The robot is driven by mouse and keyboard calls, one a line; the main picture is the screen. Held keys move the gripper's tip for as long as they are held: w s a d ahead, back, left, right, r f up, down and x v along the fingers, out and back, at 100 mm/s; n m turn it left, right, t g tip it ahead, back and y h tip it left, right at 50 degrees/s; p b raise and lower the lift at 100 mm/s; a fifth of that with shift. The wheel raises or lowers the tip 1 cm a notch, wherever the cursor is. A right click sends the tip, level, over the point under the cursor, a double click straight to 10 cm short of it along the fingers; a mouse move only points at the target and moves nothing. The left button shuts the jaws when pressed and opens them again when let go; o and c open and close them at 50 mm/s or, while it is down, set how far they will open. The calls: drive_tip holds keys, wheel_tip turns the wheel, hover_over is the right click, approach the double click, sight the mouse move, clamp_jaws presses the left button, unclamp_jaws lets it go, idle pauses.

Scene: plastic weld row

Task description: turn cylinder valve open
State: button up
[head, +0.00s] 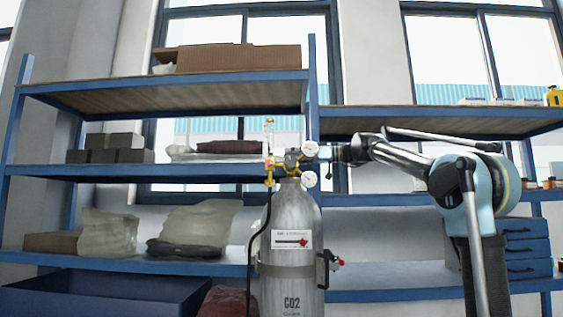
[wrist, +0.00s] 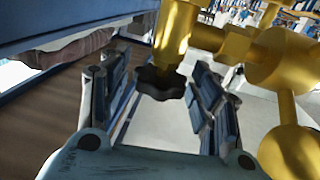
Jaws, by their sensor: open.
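The grey CO2 cylinder (head: 290,235) stands upright in front of the blue shelving in the head view. Its brass valve and regulator (head: 290,162) are on top, with two round white gauges (head: 309,179) at the right side. In the wrist view, a black lobed valve knob (wrist: 160,83) sits at the end of a brass stem (wrist: 174,30). My gripper (wrist: 162,97) is open, with one finger on each side of the knob; I see gaps on both sides. In the head view my gripper (head: 335,155) is at the valve from the right, its fingers hard to make out.
More brass fittings (wrist: 285,60) stand close on the right in the wrist view. A black hose (head: 266,225) hangs down the cylinder's left side. Blue shelves (head: 160,170) with bags and boxes are behind. A blue drawer unit (head: 525,247) is at right.

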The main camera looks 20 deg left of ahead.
drive_tip(key=shift+s+a, duration=0.2)
drive_tip(key=shift+a, duration=2.2)
drive_tip(key=c, duration=1)
